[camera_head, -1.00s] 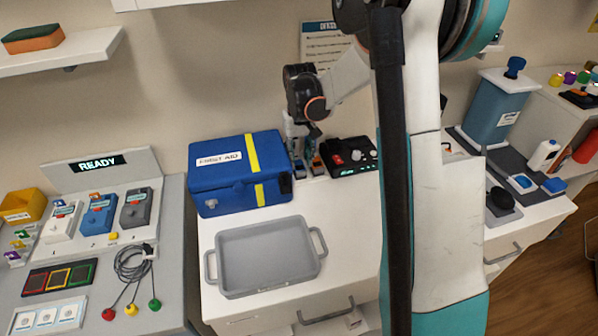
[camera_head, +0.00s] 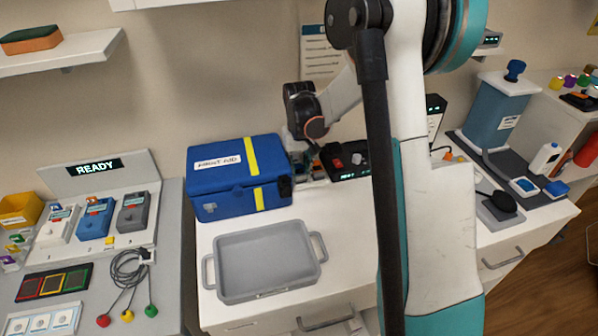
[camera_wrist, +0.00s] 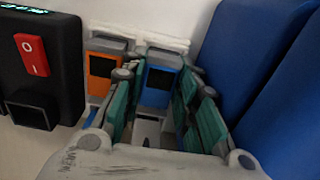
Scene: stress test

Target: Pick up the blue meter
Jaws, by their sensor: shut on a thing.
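The blue meter (camera_wrist: 160,84), with a grey top and dark screen, stands upright near the white wall in the wrist view. My gripper (camera_wrist: 158,100) has its teal-padded fingers on either side of it and is shut on it. An orange meter (camera_wrist: 105,68) with a dark screen stands just left of it, outside the fingers. In the head view my gripper (camera_head: 303,158) is low behind the right end of the blue first-aid box, and the blue meter is largely hidden there.
The first-aid box (camera_head: 235,178) stands close beside my gripper. A black device with a red switch (camera_wrist: 35,60) is on the other side. An empty grey tray (camera_head: 268,265) lies in front. A station at left holds a blue device (camera_head: 96,219) between white and grey ones.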

